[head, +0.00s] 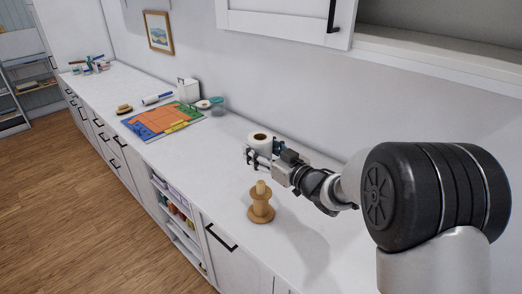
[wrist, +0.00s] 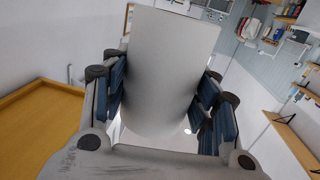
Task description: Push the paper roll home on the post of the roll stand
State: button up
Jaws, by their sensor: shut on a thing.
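The paper roll (head: 259,141) is white with a brown core and stands roughly upright in my gripper (head: 254,158). My gripper is shut on it; in the wrist view the roll (wrist: 165,75) fills the space between the blue-padded fingers (wrist: 160,100). The wooden roll stand (head: 261,208) is on the white counter, nearer the front edge, with its post (head: 261,187) upright and bare. The roll is behind the stand, apart from the post. Whether the roll's underside touches the counter is hidden by my gripper.
A colourful mat (head: 163,120), a lint roller (head: 157,98), a brush (head: 124,109), a white box (head: 188,90) and small dishes (head: 216,103) lie farther left on the counter. A wall cabinet (head: 290,18) hangs above. The counter around the stand is clear.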

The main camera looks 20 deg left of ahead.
jog(key=b, duration=0.4)
send_over(262, 182)
jog(key=shift+f, duration=2.5)
jog(key=shift+f+b, duration=2.1)
jog(key=shift+f, duration=0.5)
jog(key=o, duration=1.2)
jog(key=shift+s, duration=0.1)
jog(key=v, duration=1.2)
jog(key=shift+r, duration=0.1)
